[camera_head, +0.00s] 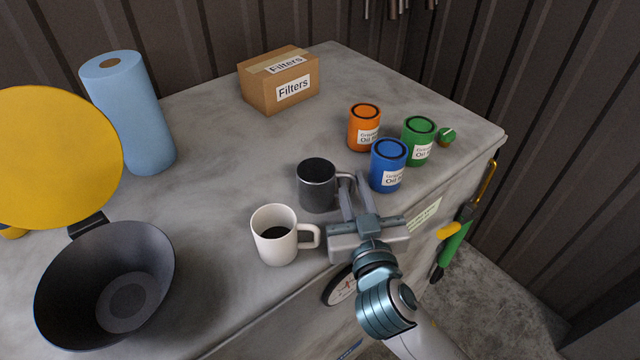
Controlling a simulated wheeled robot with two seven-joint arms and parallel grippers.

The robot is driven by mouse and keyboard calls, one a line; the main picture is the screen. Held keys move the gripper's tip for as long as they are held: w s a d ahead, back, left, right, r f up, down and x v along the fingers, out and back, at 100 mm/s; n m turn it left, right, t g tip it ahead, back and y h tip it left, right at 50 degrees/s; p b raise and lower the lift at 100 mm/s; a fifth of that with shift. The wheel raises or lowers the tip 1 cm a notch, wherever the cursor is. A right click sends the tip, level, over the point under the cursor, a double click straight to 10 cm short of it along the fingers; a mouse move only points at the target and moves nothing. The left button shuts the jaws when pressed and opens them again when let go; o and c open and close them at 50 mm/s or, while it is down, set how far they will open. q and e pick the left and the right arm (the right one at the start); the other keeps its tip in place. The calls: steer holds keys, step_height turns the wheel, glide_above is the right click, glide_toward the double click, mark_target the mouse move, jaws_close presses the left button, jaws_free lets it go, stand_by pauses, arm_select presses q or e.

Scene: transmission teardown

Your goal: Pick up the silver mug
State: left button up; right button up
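The silver mug (317,188) is dark grey metal and stands upright on the bench, with its handle toward the right. My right gripper (352,177) reaches in from the lower right. Its two fingers are spread with a gap between them, and their tips are at the mug's handle. The fingers partly cover the handle, so I cannot tell whether they touch it. A white mug (272,245) with dark contents stands in front of the silver mug, its handle close to my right gripper's body. My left gripper is not in view.
Blue (388,165), orange (364,127) and green (417,138) oil cans stand right of the silver mug. A Filters box (278,85) and a blue paper roll (130,115) are behind. A dark bowl-shaped container (105,285) and yellow disc (55,155) occupy the left. The bench's middle is clear.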

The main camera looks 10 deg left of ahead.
steer(key=p+x, duration=0.2)
steer(key=x, duration=0.1)
steer(key=shift+r, duration=0.15)
steer(key=shift+w+a, duration=0.15)
steer(key=shift+w, duration=0.4)
jaws_close()
